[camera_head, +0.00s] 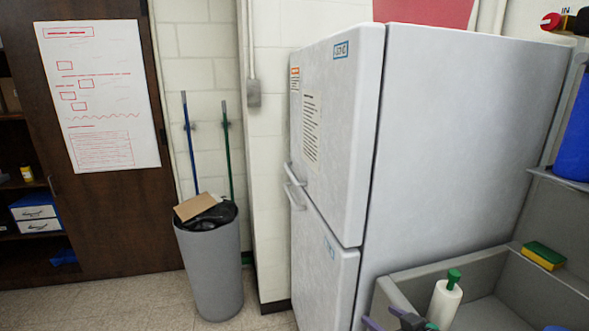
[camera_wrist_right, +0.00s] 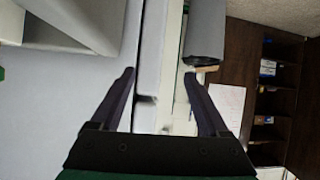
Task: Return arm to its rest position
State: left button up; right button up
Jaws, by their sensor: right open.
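My right gripper (camera_wrist_right: 158,78) shows in the right wrist view with its two dark purple fingers spread apart and nothing between them. Behind the gap are the white fridge edge and the wall. In the head view only a small part of the right gripper (camera_head: 385,317) shows at the bottom edge, in front of the grey sink; the rest is cut off. My left gripper is in neither view.
A white fridge (camera_head: 330,130) stands right of centre. Left of it are a grey bin (camera_head: 210,265) and a dark wooden cabinet (camera_head: 115,225). A grey sink (camera_head: 455,270) at lower right has a white bottle (camera_head: 443,303) and a sponge (camera_head: 543,255). Floor at lower left is clear.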

jog(key=s+d+f+m+g+h, duration=0.15)
jog(key=s+f+g, duration=0.35)
jog(key=s, duration=0.6)
jog(key=s+d+f+g+h, duration=0.2)
jog(key=s+f+g, duration=0.1)
jog(key=s+f, duration=0.55)
notch_tip(320, 180, down, 19)
jog(key=s+g, duration=0.1)
jog(key=s, duration=0.2)
jog(key=s+d+f+g, duration=0.1)
jog(key=s+d+f, duration=0.1)
jog(key=s+f, duration=1.4)
jog(key=shift+s+d+f+g, duration=0.2)
jog(key=shift+s+f+g, duration=0.1)
jog(key=shift+s, duration=0.25)
